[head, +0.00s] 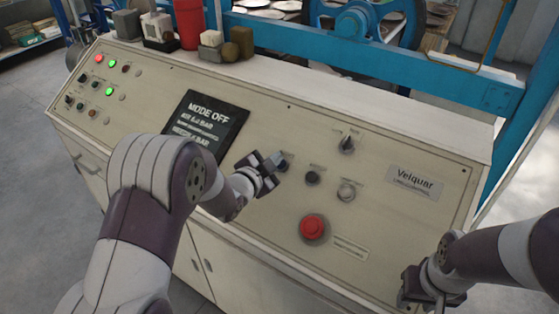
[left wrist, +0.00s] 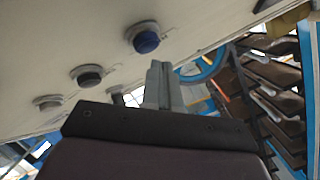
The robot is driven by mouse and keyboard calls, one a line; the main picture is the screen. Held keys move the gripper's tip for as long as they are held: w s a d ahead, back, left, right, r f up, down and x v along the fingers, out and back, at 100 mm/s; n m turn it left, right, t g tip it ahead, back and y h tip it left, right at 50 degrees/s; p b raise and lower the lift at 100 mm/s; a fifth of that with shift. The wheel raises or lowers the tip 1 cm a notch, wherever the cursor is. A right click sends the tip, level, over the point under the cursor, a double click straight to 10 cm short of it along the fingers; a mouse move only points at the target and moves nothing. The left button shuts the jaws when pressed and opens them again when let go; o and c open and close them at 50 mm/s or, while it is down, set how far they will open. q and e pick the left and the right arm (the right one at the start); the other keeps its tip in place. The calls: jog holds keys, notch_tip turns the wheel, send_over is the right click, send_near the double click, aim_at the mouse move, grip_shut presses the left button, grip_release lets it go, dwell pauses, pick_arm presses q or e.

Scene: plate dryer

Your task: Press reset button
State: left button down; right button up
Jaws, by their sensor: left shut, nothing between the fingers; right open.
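The sloped beige control panel (head: 255,115) fills the middle of the head view. A blue button (head: 285,165), a black button (head: 312,178) and a pale button (head: 347,190) sit in a row on it. Their labels are too small to read, so I cannot tell which is named reset. My left gripper (head: 277,160) is shut and empty, right by the blue button. In the left wrist view its fingertips (left wrist: 158,68) point towards the panel just beside the blue button (left wrist: 146,39); I cannot tell if they touch. My right gripper (head: 437,304) is open at the lower right.
A large red mushroom button (head: 313,227) lies below the row, and a rotary knob (head: 347,143) above it. A dark display (head: 205,125) reads MODE OFF. Indicator lights (head: 109,63) are at the left. Small blocks and a red cylinder (head: 188,22) stand on the back ledge.

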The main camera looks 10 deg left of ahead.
pick_arm(q)
jog(key=r+p, duration=0.1)
jog(key=s+r+p, duration=0.1)
jog(key=r, duration=0.1)
jog(key=s+a+r+p, duration=0.1)
jog(key=shift+s+r, duration=0.15)
jog(key=shift+s, duration=0.05)
dwell(0.3)
dwell(0.8)
